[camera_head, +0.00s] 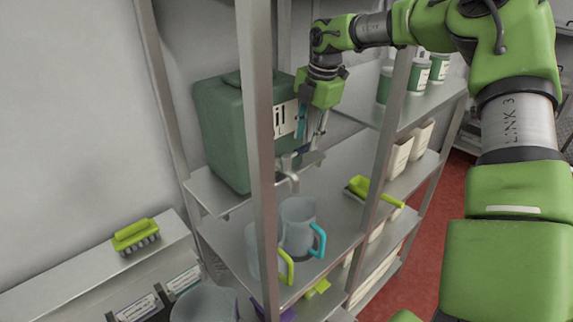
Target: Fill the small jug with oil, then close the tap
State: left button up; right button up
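The green oil canister (222,135) stands on the shelf at centre left, its label partly hidden by a post. Its grey metal tap (289,172) points down at the front. A translucent jug with a cyan handle (298,225) stands upright on the shelf below the tap. A second jug with a yellow-green handle (286,268) is mostly hidden behind the post. I cannot see any liquid level or stream. My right gripper (310,138) points down just above the tap, its fingers apart; I cannot tell if they touch the tap. My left gripper is not in view.
Metal rack posts (262,120) stand in front of the shelves. A yellow-green brush (372,189) lies right of the jugs, and another brush (135,234) lies on the left counter. White containers (400,157) and green-labelled bottles (419,74) stand at right.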

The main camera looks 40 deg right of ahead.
jog(key=shift+w+f+b, duration=0.25)
jog(key=shift+f+b, duration=0.1)
jog(key=shift+f, duration=0.9)
jog(key=shift+r, duration=0.2)
jog(key=shift+f+b, duration=0.15)
jog(key=shift+b, duration=0.15)
grip_shut()
